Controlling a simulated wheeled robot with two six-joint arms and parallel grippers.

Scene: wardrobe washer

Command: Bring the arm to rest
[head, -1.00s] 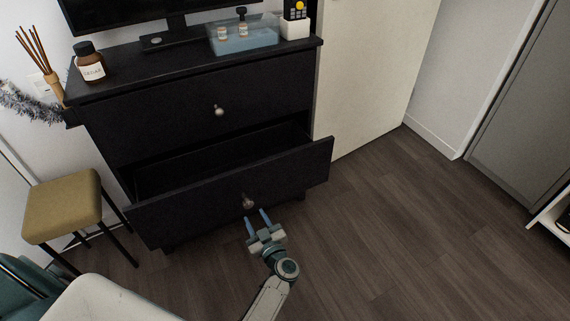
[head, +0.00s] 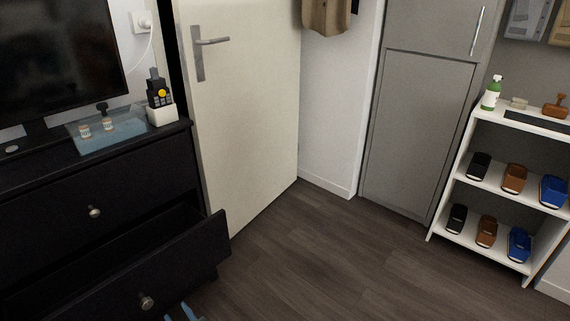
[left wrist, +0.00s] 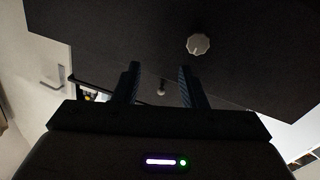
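My left gripper (head: 183,314) shows only by its blue fingertips at the bottom edge of the head view, in front of the open lower drawer (head: 185,265) of the black dresser. In the left wrist view the two fingers (left wrist: 158,80) stand apart with nothing between them. The drawer's round knob (head: 147,302) is near the fingertips in the head view. It also shows in the left wrist view (left wrist: 198,44), apart from the fingers. The rest of the left arm is out of the head view. My right gripper is not in view.
The upper drawer (head: 100,200) is shut. A cream door (head: 245,110) stands beside the dresser. A grey cabinet (head: 415,130) and a white shoe rack (head: 450,195) with several shoes are at the right. The dark wood floor (head: 320,265) between is clear.

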